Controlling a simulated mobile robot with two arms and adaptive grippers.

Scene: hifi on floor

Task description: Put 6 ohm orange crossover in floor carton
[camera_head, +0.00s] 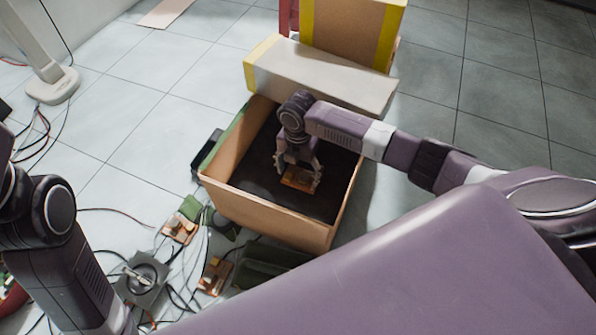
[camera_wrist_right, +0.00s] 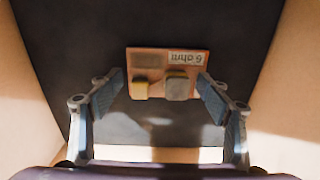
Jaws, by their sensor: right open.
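The orange crossover board (camera_head: 299,181), labelled "6 ohm" in the right wrist view (camera_wrist_right: 150,61), is inside the open floor carton (camera_head: 265,217). My right gripper (camera_head: 298,176) reaches down into the carton, open, with its fingers on either side of the board. In the wrist view the right gripper (camera_wrist_right: 163,92) has its fingertips near the board's two ends. I cannot tell whether the board rests on the carton's dark bottom (camera_wrist_right: 70,35). My left arm shows at the left edge of the head view, but its gripper is out of frame.
A long pale box (camera_head: 320,78) lies behind the carton, with a taller yellow-edged box (camera_head: 350,30) beyond. In front lie two other orange boards (camera_head: 180,228) (camera_head: 214,275), a round driver on a plate (camera_head: 142,278) and loose cables. A white lamp base (camera_head: 53,85) stands left. Tiles at right are clear.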

